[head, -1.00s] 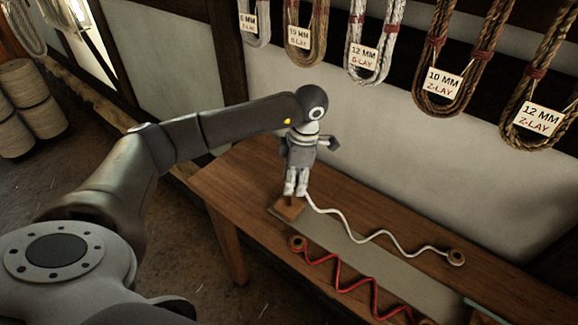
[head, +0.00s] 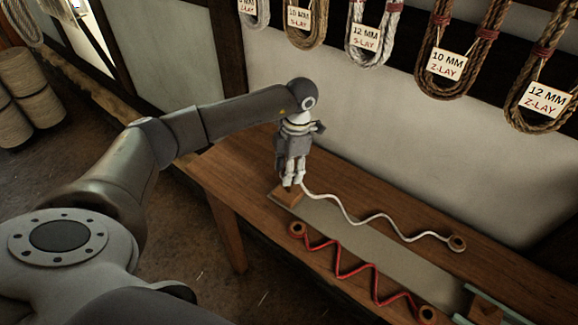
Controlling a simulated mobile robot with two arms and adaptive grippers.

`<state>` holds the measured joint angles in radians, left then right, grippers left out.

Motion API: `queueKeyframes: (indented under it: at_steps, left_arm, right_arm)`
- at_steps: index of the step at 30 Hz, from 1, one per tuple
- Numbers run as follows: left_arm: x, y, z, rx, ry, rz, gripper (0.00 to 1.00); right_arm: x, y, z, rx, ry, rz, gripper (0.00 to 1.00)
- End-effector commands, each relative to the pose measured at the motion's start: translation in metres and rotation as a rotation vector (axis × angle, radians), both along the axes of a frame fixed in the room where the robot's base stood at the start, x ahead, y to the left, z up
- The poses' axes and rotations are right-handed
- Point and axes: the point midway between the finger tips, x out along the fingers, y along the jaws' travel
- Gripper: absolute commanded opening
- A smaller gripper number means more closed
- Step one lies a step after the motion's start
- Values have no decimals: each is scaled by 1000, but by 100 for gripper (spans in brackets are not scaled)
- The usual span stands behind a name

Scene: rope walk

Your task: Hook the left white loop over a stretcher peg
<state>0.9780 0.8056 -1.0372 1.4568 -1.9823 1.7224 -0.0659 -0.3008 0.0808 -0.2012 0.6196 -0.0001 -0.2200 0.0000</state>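A white rope (head: 372,223) lies in waves along the bench. Its right end has a tan ring loop (head: 457,243). Its left end runs up to the fingertips of my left gripper (head: 292,182), which points down with its fingers close together. The left white loop is hidden at the fingertips, where the gripper appears shut on it. The fingertips are right above a wooden block (head: 284,197) at the left end of a grey strip (head: 330,221); any peg there is hidden behind the fingers. My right gripper is not in view.
A red rope (head: 352,272) with tan loops at its left (head: 297,229) and right (head: 428,314) ends lies in front. Another wooden block (head: 486,311) sits by a greenish rail (head: 505,308) at lower right. Labelled rope coils (head: 448,75) hang on the wall behind the wooden bench (head: 240,171).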

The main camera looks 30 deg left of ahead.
Motion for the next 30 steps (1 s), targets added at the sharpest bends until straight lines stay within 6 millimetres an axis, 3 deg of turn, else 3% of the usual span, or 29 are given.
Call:
queueKeyframes:
  at_steps: [17, 30]
  left_arm:
    - [0, 0, -1, 0, 0, 0, 26]
    - [0, 0, -13, 1, 1, 0, 26]
  right_arm:
    - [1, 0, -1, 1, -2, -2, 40]
    - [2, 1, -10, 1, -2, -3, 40]
